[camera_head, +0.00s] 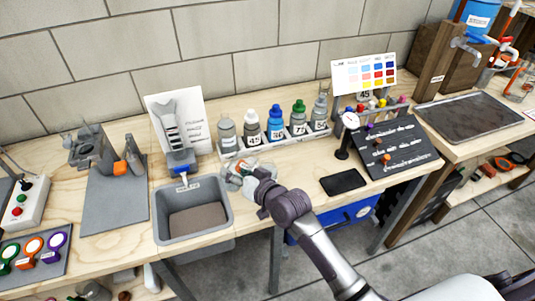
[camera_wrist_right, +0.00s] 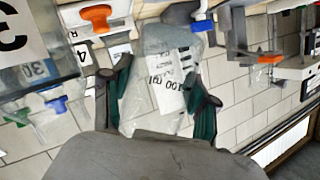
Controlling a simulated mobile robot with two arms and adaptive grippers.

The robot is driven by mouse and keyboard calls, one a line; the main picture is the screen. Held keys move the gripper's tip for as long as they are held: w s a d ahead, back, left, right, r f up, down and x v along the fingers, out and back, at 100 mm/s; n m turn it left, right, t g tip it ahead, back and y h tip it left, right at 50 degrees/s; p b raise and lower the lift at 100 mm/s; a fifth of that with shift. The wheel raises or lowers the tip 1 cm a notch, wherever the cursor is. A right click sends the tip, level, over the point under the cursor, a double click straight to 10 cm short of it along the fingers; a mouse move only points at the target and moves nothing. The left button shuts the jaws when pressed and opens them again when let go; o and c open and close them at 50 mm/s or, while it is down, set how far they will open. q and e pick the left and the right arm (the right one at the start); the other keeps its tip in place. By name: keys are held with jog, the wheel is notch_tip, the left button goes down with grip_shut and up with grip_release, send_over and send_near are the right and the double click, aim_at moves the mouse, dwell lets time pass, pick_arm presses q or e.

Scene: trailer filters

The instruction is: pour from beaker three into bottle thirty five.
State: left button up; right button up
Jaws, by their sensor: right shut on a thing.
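My right gripper (camera_head: 248,180) reaches in from the lower right, beside the right edge of the grey basin. It is shut on a translucent beaker (camera_wrist_right: 140,75), which sits between the two green-padded fingers in the right wrist view. The beaker has a white label with printed marks; its contents and number cannot be made out. My left gripper is out of view.
The grey basin (camera_head: 225,205) lies left of the gripper. A poster (camera_head: 190,115) stands behind it. At right are a black sloped board (camera_head: 405,150), a round gauge (camera_head: 350,120) and a dark pad (camera_head: 343,182). Some bench between basin and pad is clear.

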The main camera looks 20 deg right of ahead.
aim_at(234, 186)
jog(key=a+f+n+h+p, duration=0.1)
jog(key=p, duration=0.2)
jog(key=shift+a+f+n+g, duration=0.1)
jog(key=shift+a+n+g, duration=0.05)
jog(key=shift+n+g, duration=0.2)
jog(key=shift+a+f+n+h+p, duration=0.25)
jog(key=shift+f+n+h+p, duration=0.25)
jog(key=shift+h+p, duration=0.3)
jog(key=shift+a+f+n+h+p, duration=0.2)
jog(key=shift+f+n+h+p, duration=0.2)
jog(key=shift+n, duration=0.25)
notch_tip(234, 186, up, 5)
jog(key=p, duration=0.5)
